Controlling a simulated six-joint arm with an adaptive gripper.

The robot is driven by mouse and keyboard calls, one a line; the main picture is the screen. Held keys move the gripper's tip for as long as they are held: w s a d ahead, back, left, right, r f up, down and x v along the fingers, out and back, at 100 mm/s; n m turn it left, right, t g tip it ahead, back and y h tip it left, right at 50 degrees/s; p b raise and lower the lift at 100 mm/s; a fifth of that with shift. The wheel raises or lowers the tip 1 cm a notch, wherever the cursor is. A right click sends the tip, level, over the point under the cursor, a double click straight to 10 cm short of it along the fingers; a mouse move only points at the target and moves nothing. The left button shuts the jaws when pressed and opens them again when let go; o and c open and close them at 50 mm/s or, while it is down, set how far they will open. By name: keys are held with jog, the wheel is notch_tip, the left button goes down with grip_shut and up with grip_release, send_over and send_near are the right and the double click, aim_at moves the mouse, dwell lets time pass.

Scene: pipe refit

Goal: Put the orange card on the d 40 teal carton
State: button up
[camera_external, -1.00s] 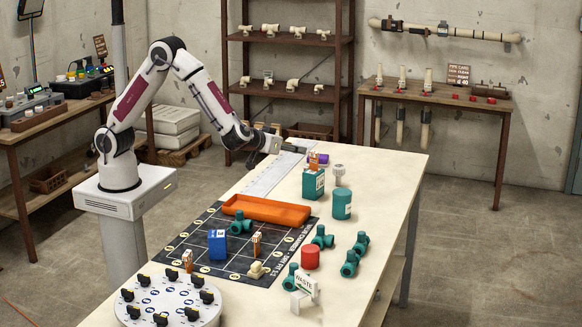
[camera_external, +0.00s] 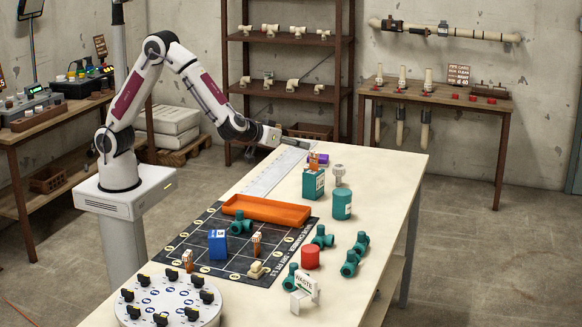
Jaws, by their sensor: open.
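A teal carton (camera_external: 314,186) with a white label stands upright toward the far end of the table; the label is too small to read. An orange card (camera_external: 313,162) shows upright at the carton's top edge, and it appears to stand on the carton. Two similar small orange-and-white upright pieces stand on the dark mat, one near the middle (camera_external: 257,244) and one at the left (camera_external: 188,261). My gripper (camera_external: 303,144) is above the far end of the table, a little behind and above the orange card. It is open and apart from the card, with nothing visible in it.
A purple piece (camera_external: 322,158) lies behind the carton. A teal can (camera_external: 341,204) and a grey-white fitting (camera_external: 339,175) stand close on its right. Nearer are an orange tray (camera_external: 266,210), a blue carton (camera_external: 217,244), a red cylinder (camera_external: 310,257) and several teal fittings. The right table edge is clear.

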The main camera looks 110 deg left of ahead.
jog(key=s+d+r+m+t+h, duration=0.2)
jog(key=d+r+m+t+h, duration=0.35)
jog(key=d+r+h, duration=0.65)
jog(key=s+d+m+g+h, duration=0.1)
jog(key=s+d+m+g, duration=0.15)
jog(key=s+d, duration=0.55)
jog(key=s+d+m+g, duration=0.1)
jog(key=s+d+m, duration=0.3)
jog(key=s, duration=0.7)
jog(key=s+a+f+g, duration=0.1)
jog(key=s+a+f, duration=0.1)
jog(key=s, duration=0.6)
jog(key=s+a+f+g+y, duration=0.1)
jog(key=s+a+f+g, duration=0.1)
jog(key=s, duration=0.6)
jog(key=shift+s+f+m+g+y, duration=0.15)
jog(key=shift+f+m+g+y, duration=0.15)
jog(key=shift+f, duration=0.1)
